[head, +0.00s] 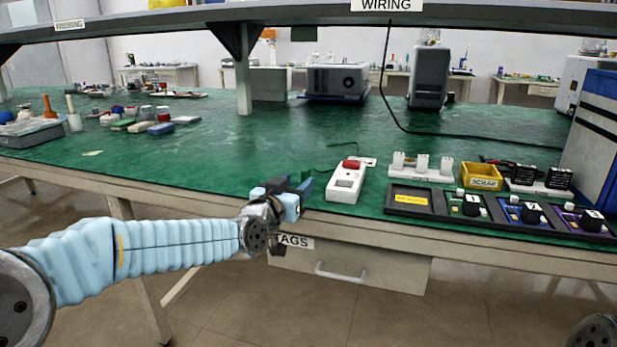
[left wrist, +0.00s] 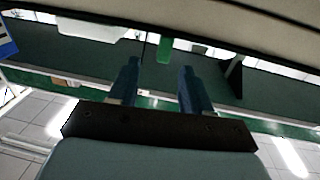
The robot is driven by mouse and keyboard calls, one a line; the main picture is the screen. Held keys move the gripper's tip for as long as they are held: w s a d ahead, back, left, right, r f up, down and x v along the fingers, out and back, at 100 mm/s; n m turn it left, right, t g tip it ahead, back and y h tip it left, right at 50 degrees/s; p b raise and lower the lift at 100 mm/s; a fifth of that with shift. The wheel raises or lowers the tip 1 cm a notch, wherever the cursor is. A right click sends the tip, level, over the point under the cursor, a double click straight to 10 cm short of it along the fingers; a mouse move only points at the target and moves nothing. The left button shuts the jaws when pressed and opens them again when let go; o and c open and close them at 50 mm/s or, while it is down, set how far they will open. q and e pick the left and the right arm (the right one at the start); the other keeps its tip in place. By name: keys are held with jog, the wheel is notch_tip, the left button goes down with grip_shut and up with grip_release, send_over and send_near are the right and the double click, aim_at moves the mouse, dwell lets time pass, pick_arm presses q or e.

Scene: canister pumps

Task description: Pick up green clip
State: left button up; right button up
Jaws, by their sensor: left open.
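A small green piece, which looks like the green clip (left wrist: 164,50), shows in the left wrist view just beyond and between my fingertips. My left gripper (head: 299,192) reaches in over the front edge of the green-topped bench (head: 250,160) in the head view. It also shows in the left wrist view (left wrist: 158,72), with its two blue fingers apart and nothing between them. In the head view the clip is not clear; the gripper may hide it. My right gripper is not in view.
A white device with a red top (head: 346,182) stands just right of the gripper. Further right are a white rack (head: 420,170), a yellow bin (head: 482,177) and a dark tray (head: 410,200). A shelf (head: 300,14) spans above. The bench middle is clear.

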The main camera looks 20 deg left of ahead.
aim_at(309, 169)
pick_arm(q)
jog(key=w, duration=0.3)
jog(key=shift+w+d, duration=0.2)
jog(key=shift+w, duration=0.1)
jog(key=w+p, duration=0.1)
jog(key=w, duration=0.3)
jog(key=shift+w+d+r+p, duration=0.15)
jog(key=shift+w+p, duration=0.1)
jog(key=shift+p, duration=0.15)
jog(key=shift+w, duration=0.35)
jog(key=shift+c, duration=0.3)
grip_shut()
